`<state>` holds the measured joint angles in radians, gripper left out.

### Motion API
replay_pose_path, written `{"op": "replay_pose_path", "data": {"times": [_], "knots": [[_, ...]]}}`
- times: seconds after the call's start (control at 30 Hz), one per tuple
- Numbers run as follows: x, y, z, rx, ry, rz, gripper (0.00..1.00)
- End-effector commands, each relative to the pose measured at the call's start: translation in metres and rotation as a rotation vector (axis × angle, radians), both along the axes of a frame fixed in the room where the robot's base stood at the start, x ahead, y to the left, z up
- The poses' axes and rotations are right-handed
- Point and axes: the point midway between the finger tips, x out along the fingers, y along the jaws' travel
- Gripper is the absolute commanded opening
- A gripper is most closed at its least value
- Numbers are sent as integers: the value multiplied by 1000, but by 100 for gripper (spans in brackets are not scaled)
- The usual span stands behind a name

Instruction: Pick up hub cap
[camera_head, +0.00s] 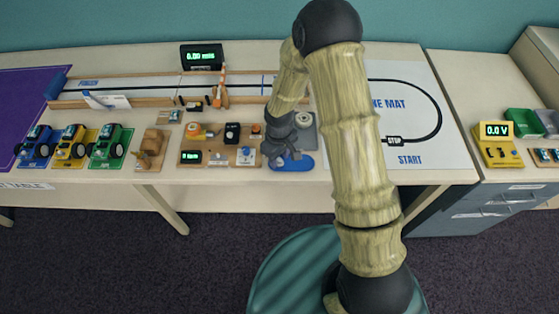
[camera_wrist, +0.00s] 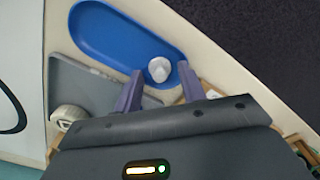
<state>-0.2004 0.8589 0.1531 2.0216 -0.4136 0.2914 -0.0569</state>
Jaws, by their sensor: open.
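A small pale grey, rounded piece that looks like the hub cap (camera_wrist: 159,69) lies on a blue oval tray (camera_wrist: 105,30) in the wrist view. My gripper (camera_wrist: 160,68) is open, its two purple-grey fingers one on each side of the piece in the picture. I cannot tell how far above the tray the fingertips are. In the head view the blue tray (camera_head: 305,163) is at the table's front edge. My gripper (camera_head: 281,152) is over it and hides the cap there.
A grey plate (camera_wrist: 85,82) with a pale wheel-like part (camera_wrist: 66,116) adjoins the tray. A wooden board (camera_head: 222,157) with small devices is to its left, and the line mat (camera_head: 405,105) is to its right. The table's front edge is close.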

Motion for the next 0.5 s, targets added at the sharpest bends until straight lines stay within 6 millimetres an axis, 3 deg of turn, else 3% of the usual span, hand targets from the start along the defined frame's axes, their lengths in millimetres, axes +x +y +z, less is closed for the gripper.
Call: {"op": "replay_pose_path", "data": {"times": [0.5], "knots": [[0, 0, 0, 0, -1, 0, 40]]}}
